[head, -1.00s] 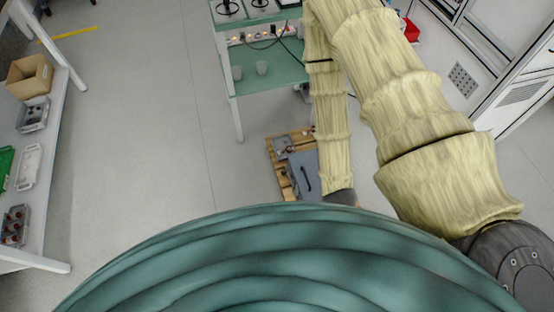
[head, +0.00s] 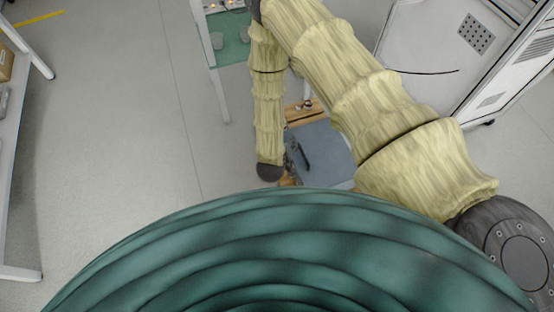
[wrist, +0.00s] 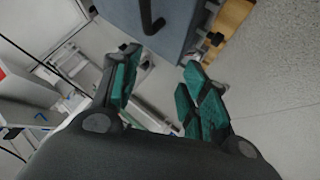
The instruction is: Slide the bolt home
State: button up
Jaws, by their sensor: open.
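My gripper (wrist: 163,64) shows in the wrist view with its two teal-padded fingers spread apart and nothing between the pads. Beyond the fingertips is a blue-grey box (wrist: 178,28) with a dark bar handle (wrist: 150,14) on its face. A small dark knob-like fitting (wrist: 215,39) sits by the box's right edge; I cannot tell whether it is the bolt. In the head view the box (head: 328,146) and its handle (head: 302,154) lie low behind my arm. My gripper is hidden there, and no bolt can be clearly made out.
The box rests on a wooden pallet (head: 305,112). A bench with a green top (head: 232,52) stands behind, a white cabinet (head: 425,50) at the right and a white table (head: 22,190) at the left. The grey floor (head: 120,120) between them is clear.

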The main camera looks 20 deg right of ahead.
jog(key=w+f+h+b, duration=0.1)
jog(key=w+a+f+h+b, duration=0.1)
jog(key=w+f+b, duration=0.1)
jog(key=w+f+t+h+b, duration=0.1)
jog(key=w+f+b, duration=0.1)
jog(key=shift+w+a+f+m, duration=0.2)
jog(key=shift+w+m, duration=0.05)
jog(key=shift+m, duration=0.15)
jog(key=a+f+m+g+h+b, duration=0.4)
jog(key=a+f+g+h+b, duration=0.6)
jog(key=b, duration=0.9)
jog(key=shift+t+y, duration=0.5)
jog(key=shift+t, duration=0.2)
jog(key=d+b, duration=0.1)
jog(key=d, duration=0.2)
jog(key=d+b, duration=0.1)
jog(key=d, duration=0.2)
jog(key=w+d+b, duration=0.1)
jog(key=d, duration=0.3)
jog(key=shift+f, duration=0.15)
